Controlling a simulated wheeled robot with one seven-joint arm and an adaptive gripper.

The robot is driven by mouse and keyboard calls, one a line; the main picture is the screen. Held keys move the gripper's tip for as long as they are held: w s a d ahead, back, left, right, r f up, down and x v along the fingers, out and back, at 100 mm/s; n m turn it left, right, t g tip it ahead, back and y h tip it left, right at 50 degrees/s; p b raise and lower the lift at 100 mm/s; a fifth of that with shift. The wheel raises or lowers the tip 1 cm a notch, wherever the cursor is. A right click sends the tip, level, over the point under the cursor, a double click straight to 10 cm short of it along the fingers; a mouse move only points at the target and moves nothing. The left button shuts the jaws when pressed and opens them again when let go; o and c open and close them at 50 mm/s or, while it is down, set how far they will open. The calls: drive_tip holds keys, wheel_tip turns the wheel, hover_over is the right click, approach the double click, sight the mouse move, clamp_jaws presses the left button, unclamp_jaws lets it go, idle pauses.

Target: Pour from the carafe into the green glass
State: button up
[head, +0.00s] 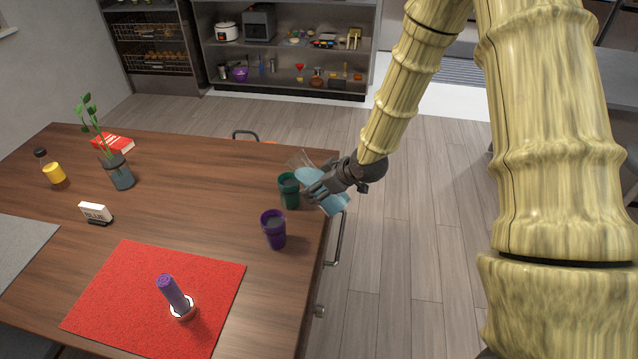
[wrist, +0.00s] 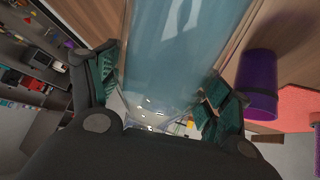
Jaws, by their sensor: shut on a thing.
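The carafe (head: 333,201) is clear, with pale blue contents. It is tilted steeply, with its clear mouth end (head: 299,160) at the upper left, above and beside the green glass. My gripper (head: 318,188) is shut on the carafe, and the carafe (wrist: 185,50) fills the middle of the wrist view between my gripper's pads (wrist: 160,90). The green glass (head: 289,191) stands upright on the table near its right edge, just left of my gripper. I cannot tell whether any liquid is flowing or how full the glass is.
A purple glass (head: 273,229) stands close in front of the green glass; it also shows in the wrist view (wrist: 258,85). A red mat (head: 120,290) bears a purple cylinder (head: 174,293). A plant vase (head: 119,176), bottle (head: 52,172) and sign (head: 95,212) stand left. The table's middle is clear.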

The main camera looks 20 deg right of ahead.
drive_tip(key=shift+d+g+h+p, duration=0.1)
drive_tip(key=shift+g+h+p, duration=0.2)
drive_tip(key=shift+g+p, duration=0.35)
idle(0.3)
drive_tip(key=shift+s+d+r+g+h+p, duration=0.15)
drive_tip(key=shift+r+g+h+p, duration=0.4)
drive_tip(key=shift+p, duration=1.3)
drive_tip(key=shift+s+r+g+h+p, duration=0.1)
drive_tip(key=shift+r+g+h+p, duration=0.4)
drive_tip(key=shift+p, duration=1.35)
idle(3.2)
